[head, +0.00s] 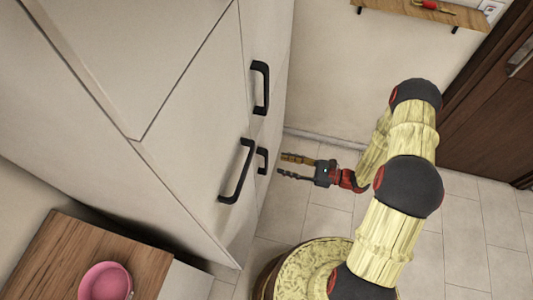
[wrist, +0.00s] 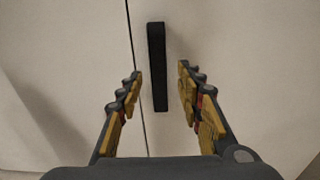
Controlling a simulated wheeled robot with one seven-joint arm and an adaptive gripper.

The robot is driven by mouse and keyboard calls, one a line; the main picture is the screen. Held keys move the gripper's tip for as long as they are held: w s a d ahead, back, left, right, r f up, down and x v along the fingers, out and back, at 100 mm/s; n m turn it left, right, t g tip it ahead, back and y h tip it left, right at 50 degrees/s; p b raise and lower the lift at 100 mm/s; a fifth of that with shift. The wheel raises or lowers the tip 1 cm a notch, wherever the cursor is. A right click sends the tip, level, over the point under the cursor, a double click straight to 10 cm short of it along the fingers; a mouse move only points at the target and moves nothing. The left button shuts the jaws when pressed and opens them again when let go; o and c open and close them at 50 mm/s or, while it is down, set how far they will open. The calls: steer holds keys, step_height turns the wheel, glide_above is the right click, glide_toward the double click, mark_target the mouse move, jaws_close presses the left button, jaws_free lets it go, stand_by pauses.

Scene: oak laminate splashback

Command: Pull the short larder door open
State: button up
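A pale larder cabinet (head: 185,130) with black bar handles fills the left of the head view. A small black handle (head: 262,160) sits low on its right-hand face, on what looks like the short larder door (head: 268,133). My gripper (head: 281,165) points at this handle from the right, open and empty, with a small gap before the handle. In the wrist view the upright handle (wrist: 157,66) shows between the two spread fingers, just right of a dark door seam (wrist: 134,60). The door appears shut, flush with its neighbour.
Two longer black handles are close by, one above (head: 261,88) and one to the left (head: 238,171). A wooden top with a pink bowl (head: 106,282) is at lower left. A wall shelf (head: 420,11) and a brown door (head: 490,105) are at right. Tiled floor (head: 325,218) is clear near the gripper.

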mark_target(267, 160)
steer(key=x, duration=0.2)
steer(key=b+x, duration=0.1)
steer(key=x, duration=0.4)
steer(key=shift+a+r+b, duration=0.25)
steer(key=shift+a+b, duration=0.1)
steer(key=shift+a, duration=0.05)
steer(key=shift+c, duration=1.1)
jaws_close()
